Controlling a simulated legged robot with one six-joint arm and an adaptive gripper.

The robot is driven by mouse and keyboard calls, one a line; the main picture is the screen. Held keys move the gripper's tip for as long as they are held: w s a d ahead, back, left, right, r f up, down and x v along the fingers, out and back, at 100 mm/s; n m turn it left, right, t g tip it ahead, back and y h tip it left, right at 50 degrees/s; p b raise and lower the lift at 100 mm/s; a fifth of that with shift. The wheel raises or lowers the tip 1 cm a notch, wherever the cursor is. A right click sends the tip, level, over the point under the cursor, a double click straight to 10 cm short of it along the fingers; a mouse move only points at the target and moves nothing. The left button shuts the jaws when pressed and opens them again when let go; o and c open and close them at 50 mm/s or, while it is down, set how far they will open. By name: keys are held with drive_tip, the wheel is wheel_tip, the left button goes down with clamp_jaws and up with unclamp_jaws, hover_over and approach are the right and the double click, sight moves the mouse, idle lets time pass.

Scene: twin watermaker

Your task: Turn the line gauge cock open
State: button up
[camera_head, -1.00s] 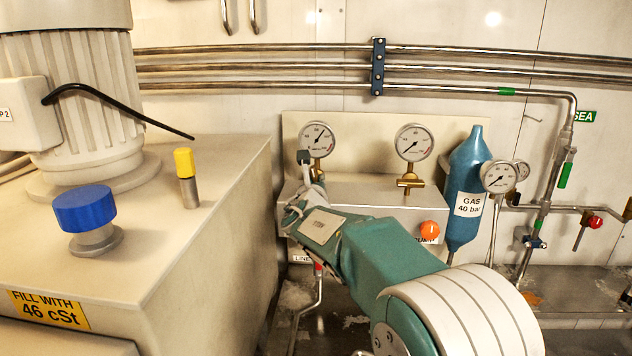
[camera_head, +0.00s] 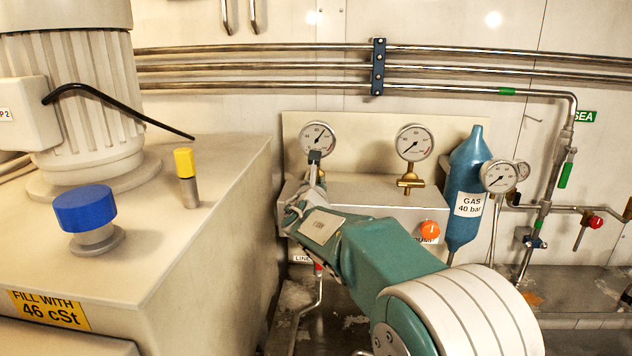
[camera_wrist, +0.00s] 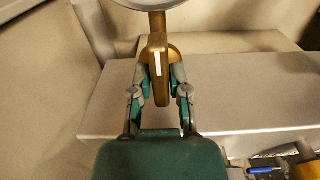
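The line gauge (camera_head: 318,138) is the left round dial on the pale panel, above a "LINE" label partly hidden by my arm. Its brass cock (camera_wrist: 160,75) hangs below the dial in the wrist view, its handle upright with a white stripe facing the camera. My gripper (camera_wrist: 162,80) has one finger on each side of the handle, and the fingers look closed on it. In the head view my gripper (camera_head: 315,165) is just below the dial and hides most of the cock.
A second gauge (camera_head: 414,143) with a brass cock (camera_head: 410,182) stands to the right. Beyond it are a blue gas bottle (camera_head: 466,190) and another gauge (camera_head: 499,177). An orange knob (camera_head: 430,230) is on the box front. A blue-capped tank (camera_head: 180,220) stands left.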

drive_tip(key=shift+o, duration=1.2)
drive_tip(key=shift+a+f, duration=0.1)
drive_tip(key=shift+f, duration=0.05)
drive_tip(key=s, duration=1.2)
drive_tip(key=shift+a, duration=0.3)
